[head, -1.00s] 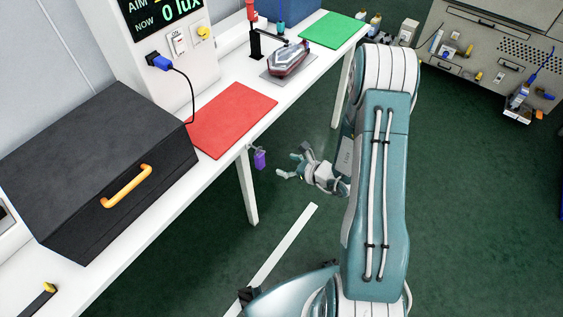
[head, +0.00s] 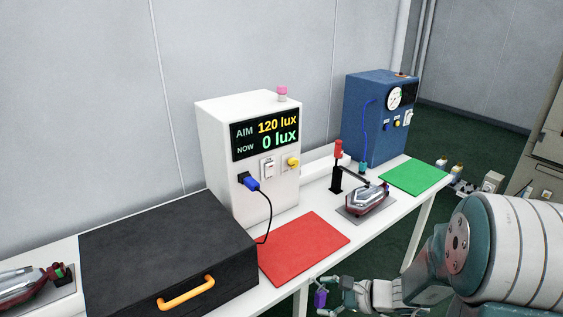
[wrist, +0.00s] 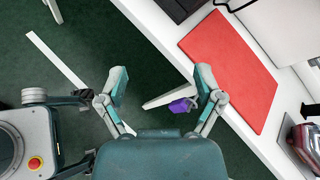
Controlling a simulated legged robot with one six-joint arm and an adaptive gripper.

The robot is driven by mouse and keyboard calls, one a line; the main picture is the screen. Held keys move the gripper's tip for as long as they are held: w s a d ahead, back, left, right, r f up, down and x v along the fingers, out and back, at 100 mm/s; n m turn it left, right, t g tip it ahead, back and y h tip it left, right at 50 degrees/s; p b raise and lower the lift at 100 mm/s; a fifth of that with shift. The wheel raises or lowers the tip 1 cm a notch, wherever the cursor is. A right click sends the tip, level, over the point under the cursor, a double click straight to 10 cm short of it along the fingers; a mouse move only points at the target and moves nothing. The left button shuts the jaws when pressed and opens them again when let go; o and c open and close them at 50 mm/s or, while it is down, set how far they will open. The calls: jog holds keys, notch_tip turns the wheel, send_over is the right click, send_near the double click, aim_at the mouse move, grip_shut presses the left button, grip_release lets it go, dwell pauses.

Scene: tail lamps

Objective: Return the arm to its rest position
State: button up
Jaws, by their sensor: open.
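My arm (head: 500,250) reaches in from the lower right of the head view, in front of the white bench. My gripper (head: 335,289) is low beside the bench's front edge, partly cut off by the frame bottom. In the wrist view my gripper (wrist: 161,84) is open, its two fingers wide apart with nothing between the tips. A purple tag-like object (wrist: 183,104) shows just by the right finger, below the bench edge; it also shows in the head view (head: 320,299). I cannot tell whether the finger touches it.
The white bench carries a black case (head: 160,250), a red mat (head: 303,247), a lamp on a fixture plate (head: 367,201), a green mat (head: 414,176), a white meter box (head: 226,160) reading 0 lux and a blue box (head: 367,120). Another lamp (head: 30,286) lies far left.

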jog(key=s+d+r+n+h, duration=0.2)
jog(key=s+r+n+h, duration=0.3)
jog(key=s+r+n, duration=0.3)
jog(key=s+d+r+n+h, duration=0.3)
jog(key=s+r+n+h, duration=0.3)
jog(key=s+r+n, duration=0.3)
jog(key=shift+s+r+h, duration=0.3)
jog(key=shift+s+r, duration=0.05)
jog(key=shift+s, duration=0.05)
jog(key=shift+d, duration=0.1)
